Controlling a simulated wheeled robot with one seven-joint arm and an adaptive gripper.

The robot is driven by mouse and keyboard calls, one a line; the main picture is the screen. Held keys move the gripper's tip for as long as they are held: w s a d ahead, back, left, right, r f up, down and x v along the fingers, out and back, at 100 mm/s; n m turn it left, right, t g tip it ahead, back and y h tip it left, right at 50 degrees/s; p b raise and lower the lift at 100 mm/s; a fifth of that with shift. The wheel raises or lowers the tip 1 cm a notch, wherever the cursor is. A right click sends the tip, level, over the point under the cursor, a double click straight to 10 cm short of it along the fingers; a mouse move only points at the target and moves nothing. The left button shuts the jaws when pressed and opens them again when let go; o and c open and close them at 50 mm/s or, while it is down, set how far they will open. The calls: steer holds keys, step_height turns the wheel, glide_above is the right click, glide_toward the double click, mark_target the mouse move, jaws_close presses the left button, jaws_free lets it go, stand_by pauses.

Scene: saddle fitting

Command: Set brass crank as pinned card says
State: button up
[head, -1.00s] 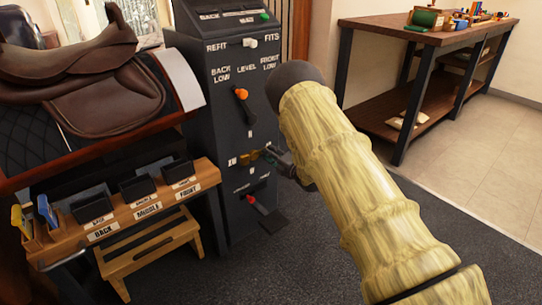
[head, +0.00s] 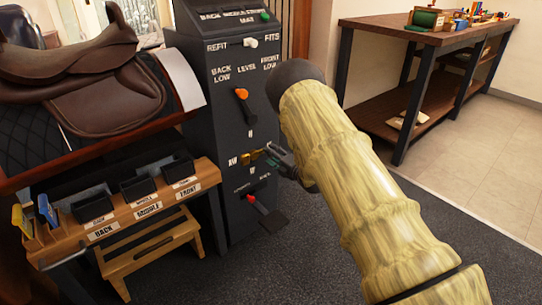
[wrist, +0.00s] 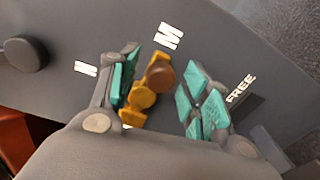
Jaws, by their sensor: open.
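The brass crank (head: 249,158) sits on the front of the dark console (head: 212,100), among small letter marks. In the wrist view the crank (wrist: 141,97) shows as yellow brass with a round brown knob (wrist: 160,74). My gripper (head: 270,154) is at the crank from the right. In the wrist view my gripper (wrist: 162,90) is open, its teal-padded fingers on either side of the crank. The left finger is close to the brass; a clear gap separates the knob from the right finger. I cannot tell whether either touches. No pinned card can be made out.
An orange-knobbed lever (head: 242,94) is above the crank, and a red lever (head: 257,204) below it. A wooden rack of black bins (head: 140,188) and a saddle (head: 80,70) stand left. A workbench (head: 430,35) stands back right. Floor between is clear.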

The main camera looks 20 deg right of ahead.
steer(key=v, duration=1.1)
steer(key=s+a+f+m+g+h, duration=0.2)
steer(key=s+f+m+g+h, duration=0.15)
steer(key=s+f+m, duration=0.6)
steer(key=s+a+f+m+g+h, duration=0.25)
steer(key=s+f+m+g, duration=0.2)
steer(key=s+f, duration=0.9)
steer(key=s+a+f+m+g, duration=0.1)
steer(key=s+a+m+g, duration=0.2)
steer(key=s, duration=0.8)
steer(key=s+a+m+g, duration=0.3)
steer(key=s+m, duration=0.1)
steer(key=s, duration=0.6)
steer(key=s+a+f+m+g, duration=0.1)
steer(key=s+a+m+g, duration=0.2)
steer(key=s, duration=0.8)
step_height(320, 180, up, 32)
steer(key=p, duration=3.3)
steer(key=shift+w+t, duration=0.3)
steer(key=shift+w, duration=0.1)
